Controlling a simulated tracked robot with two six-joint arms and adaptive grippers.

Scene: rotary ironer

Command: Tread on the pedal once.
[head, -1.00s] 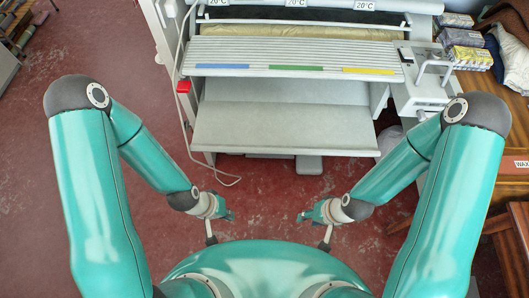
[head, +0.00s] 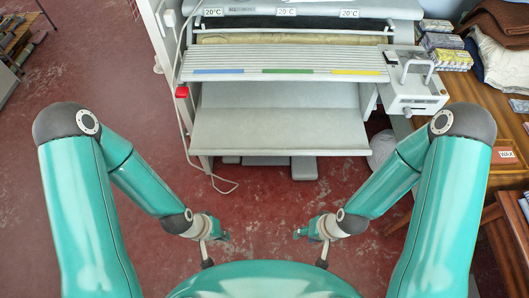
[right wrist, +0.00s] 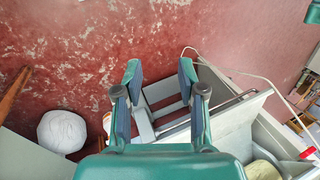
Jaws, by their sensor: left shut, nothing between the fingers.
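The grey pedal (head: 303,170) is low at the floor under the front of the ironer (head: 280,130), right of the middle in the head view. Its upper part is hidden under the ironer's tray. My left gripper (head: 226,237) is shut and empty above the floor, in front and to the left of the pedal. My right gripper (head: 298,234) is in front of the pedal, apart from it. In the right wrist view the two fingers of my right gripper (right wrist: 159,72) are spread with nothing between them. Grey parts at the ironer's base (right wrist: 143,125) show beyond them, partly hidden.
A white cable (head: 222,184) hangs from the ironer's left side to the floor. A wooden table (head: 480,115) stands at the right, and a white round bundle (right wrist: 62,131) lies on the floor near it. Red floor (head: 262,215) in front of the ironer is clear.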

